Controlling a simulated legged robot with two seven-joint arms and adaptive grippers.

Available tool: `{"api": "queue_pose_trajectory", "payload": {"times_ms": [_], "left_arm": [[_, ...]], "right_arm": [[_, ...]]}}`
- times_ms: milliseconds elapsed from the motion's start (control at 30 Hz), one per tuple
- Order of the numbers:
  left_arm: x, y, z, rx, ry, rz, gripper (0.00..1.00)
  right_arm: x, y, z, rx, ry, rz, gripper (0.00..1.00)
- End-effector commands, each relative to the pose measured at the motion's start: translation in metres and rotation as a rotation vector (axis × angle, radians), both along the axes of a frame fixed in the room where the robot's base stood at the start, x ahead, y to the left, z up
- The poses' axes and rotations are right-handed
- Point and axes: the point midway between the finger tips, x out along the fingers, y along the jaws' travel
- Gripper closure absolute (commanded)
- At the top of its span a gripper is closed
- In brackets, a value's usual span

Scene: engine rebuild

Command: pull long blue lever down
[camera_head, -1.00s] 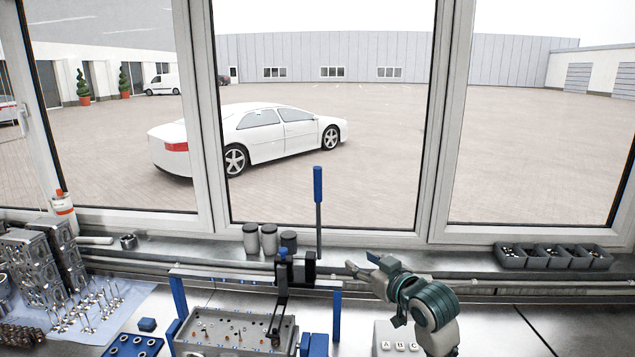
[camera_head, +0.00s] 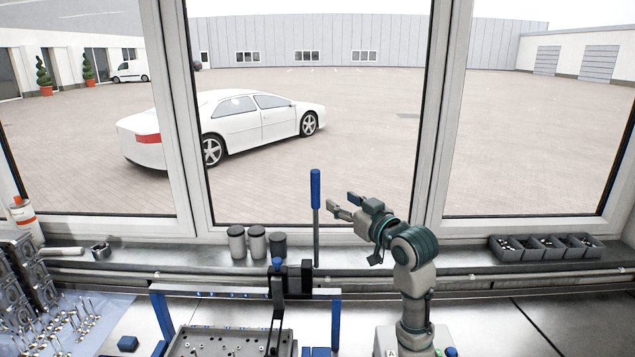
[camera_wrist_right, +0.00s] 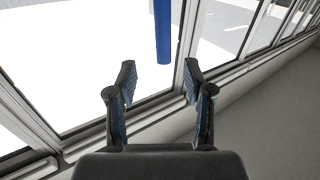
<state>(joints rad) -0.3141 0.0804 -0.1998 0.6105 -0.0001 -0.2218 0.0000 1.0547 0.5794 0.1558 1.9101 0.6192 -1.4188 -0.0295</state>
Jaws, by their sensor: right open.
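The long blue lever (camera_head: 316,190) stands upright on the press-like fixture, with a blue handle on a thin dark rod. Its blue handle also shows in the right wrist view (camera_wrist_right: 162,30), beyond the fingertips and roughly between them. My left gripper is not in view.
A blue-legged frame (camera_head: 245,291) stands around a metal block (camera_head: 225,342) under the lever. Dark-topped canisters (camera_head: 257,243) stand on the sill left of the lever. A row of grey bins (camera_head: 545,247) is at right. The window frame (camera_head: 440,130) rises behind.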

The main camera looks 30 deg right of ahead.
Motion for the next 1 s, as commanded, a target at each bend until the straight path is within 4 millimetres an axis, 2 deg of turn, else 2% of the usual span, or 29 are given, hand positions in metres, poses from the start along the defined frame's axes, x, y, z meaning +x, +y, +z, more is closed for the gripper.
{"api": "queue_pose_trajectory", "payload": {"times_ms": [33,200,400,500,667,900,967,1000], "left_arm": [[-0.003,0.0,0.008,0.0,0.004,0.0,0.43],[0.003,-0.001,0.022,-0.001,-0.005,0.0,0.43],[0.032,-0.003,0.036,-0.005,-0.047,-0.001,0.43],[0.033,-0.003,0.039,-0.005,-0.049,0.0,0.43],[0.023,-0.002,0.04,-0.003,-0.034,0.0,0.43],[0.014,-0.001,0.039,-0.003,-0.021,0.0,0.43],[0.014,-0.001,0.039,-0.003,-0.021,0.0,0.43],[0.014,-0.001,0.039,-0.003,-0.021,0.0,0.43]], "right_arm": [[0.014,0.002,0.003,0.004,0.004,0.004,0.48],[0.055,0.004,0.003,0.002,0.004,0.004,0.48],[0.09,0.003,0.004,0.002,0.001,0.002,0.48],[0.101,0.003,0.003,0.002,0.0,0.002,0.48],[0.11,0.003,0.001,0.001,0.0,0.001,0.48],[0.111,0.003,0.0,0.0,0.0,0.001,0.48],[0.111,0.003,0.0,0.0,0.0,0.001,0.61],[0.111,0.003,0.0,0.0,0.0,0.001,0.71]]}}
